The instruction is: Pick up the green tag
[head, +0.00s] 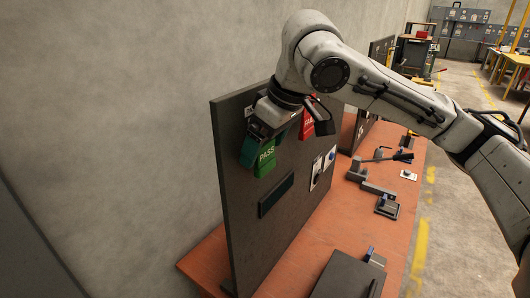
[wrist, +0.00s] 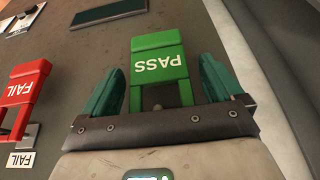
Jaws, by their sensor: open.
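The green tag (head: 265,159), marked PASS, hangs on the upright dark board (head: 232,175). In the wrist view the green tag (wrist: 158,63) lies between the two teal fingers of my gripper (wrist: 160,85). There is a gap on the left and right between the tag and the fingers, so my gripper is open around it. In the head view my gripper (head: 262,148) is at the board's upper left, and its wrist hides the top of the tag. How the tag is hung is mostly hidden.
A red FAIL tag (wrist: 20,95) hangs beside the green one and is partly behind my arm in the head view (head: 307,122). A dark slot panel (head: 276,194) is below. The orange table (head: 330,222) carries clamps (head: 388,206) and a dark box (head: 345,277).

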